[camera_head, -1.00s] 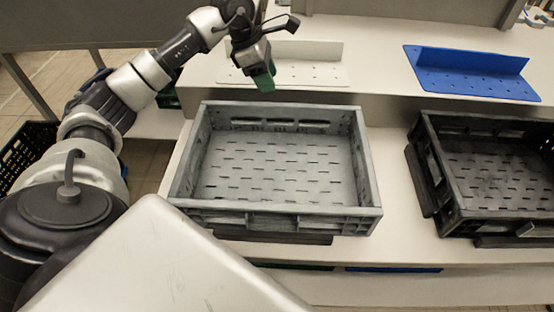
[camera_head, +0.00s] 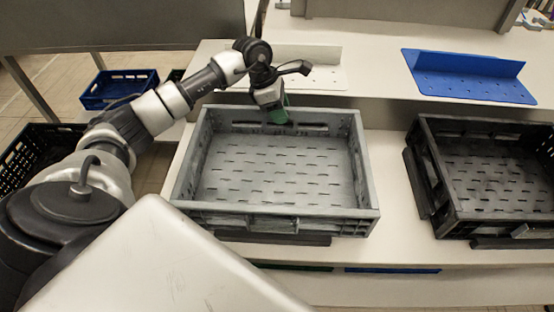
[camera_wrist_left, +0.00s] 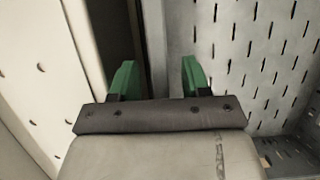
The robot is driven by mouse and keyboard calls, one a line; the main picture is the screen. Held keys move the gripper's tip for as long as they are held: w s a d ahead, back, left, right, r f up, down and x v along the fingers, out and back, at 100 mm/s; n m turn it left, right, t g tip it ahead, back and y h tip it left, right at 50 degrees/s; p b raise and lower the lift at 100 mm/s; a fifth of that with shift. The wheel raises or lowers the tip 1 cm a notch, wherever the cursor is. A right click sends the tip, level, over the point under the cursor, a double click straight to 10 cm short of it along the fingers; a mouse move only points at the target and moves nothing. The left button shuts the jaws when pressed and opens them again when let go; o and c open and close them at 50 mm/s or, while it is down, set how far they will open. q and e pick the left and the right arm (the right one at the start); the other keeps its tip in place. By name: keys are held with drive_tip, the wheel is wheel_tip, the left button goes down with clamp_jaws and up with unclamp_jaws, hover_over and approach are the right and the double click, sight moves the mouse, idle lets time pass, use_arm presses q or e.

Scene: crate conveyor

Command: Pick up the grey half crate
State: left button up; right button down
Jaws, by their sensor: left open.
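The grey half crate (camera_head: 275,222) stands empty and upright on the white conveyor table in the middle of the head view. My left gripper (camera_head: 277,116) is at the crate's far wall, near its middle. In the left wrist view the two green fingers of my left gripper (camera_wrist_left: 159,80) are apart. The crate's grey wall (camera_wrist_left: 181,40) lies between and ahead of them, and its slotted floor (camera_wrist_left: 265,60) shows on the right. I cannot tell whether the fingers touch the wall. My right gripper is not in view.
A black crate (camera_head: 437,175) stands on the table to the right, with a gap between. Behind are a white perforated bracket (camera_head: 318,78) and a blue one (camera_head: 470,75). A blue crate (camera_head: 121,88) and a black crate (camera_head: 22,150) are at the left beyond the table.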

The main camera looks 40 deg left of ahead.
use_arm(q)
drive_tip(key=shift+f+b, duration=0.25)
drive_tip(key=shift+b, duration=0.05)
idle(0.5)
clamp_jaws()
idle(1.3)
